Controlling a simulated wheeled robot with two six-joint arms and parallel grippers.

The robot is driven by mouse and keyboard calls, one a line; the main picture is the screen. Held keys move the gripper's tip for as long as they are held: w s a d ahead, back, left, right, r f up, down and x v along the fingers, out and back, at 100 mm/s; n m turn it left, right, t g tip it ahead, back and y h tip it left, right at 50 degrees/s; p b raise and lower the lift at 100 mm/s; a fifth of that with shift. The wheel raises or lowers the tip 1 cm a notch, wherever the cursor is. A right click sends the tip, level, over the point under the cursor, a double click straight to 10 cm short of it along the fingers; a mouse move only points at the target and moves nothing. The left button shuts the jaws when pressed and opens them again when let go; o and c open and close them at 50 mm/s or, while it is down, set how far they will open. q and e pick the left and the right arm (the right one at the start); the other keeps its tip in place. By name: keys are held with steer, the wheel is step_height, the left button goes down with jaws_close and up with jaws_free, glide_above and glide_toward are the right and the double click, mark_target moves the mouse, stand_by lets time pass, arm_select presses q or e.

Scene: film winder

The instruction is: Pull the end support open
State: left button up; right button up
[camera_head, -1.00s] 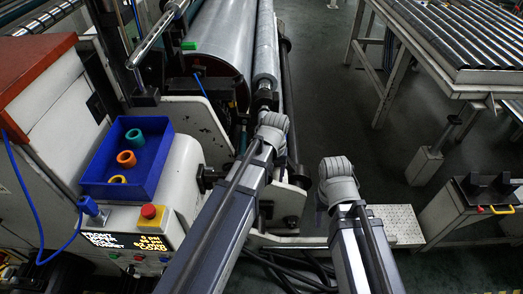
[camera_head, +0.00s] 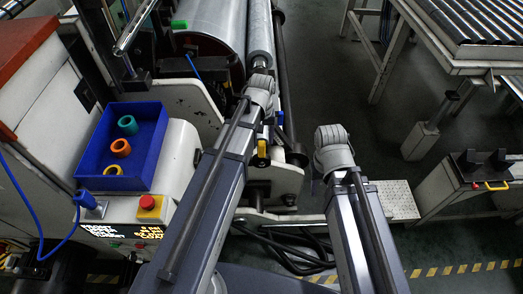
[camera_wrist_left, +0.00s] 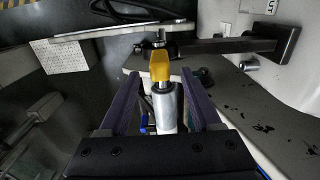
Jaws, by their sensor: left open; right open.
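The end support shows as a metal rod with a yellow handle (camera_wrist_left: 160,66) in the left wrist view. The same yellow handle (camera_head: 262,148) shows beside my left arm in the head view, below the end of the film roll. My left gripper (camera_wrist_left: 160,80) is open, with one dark finger on each side of the handle and rod. Gaps show on both sides, and it grips nothing. My right gripper (camera_head: 318,185) hangs to the right over the floor, its fingers mostly hidden under its wrist. I see nothing held there.
A blue box (camera_head: 122,148) with coloured rings stands on the machine at left, near a red button (camera_head: 150,203). The silver film roll (camera_head: 261,35) lies behind my left wrist. A roller table (camera_head: 465,30) stands at upper right. Floor is open between them.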

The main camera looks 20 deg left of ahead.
mark_target(262, 150)
arm_select(q)
step_height(262, 150, down, 7)
steer(key=b, duration=0.6)
steer(key=shift+r, duration=0.1)
steer(key=shift+c, duration=0.2)
jaws_close()
stand_by(0.9)
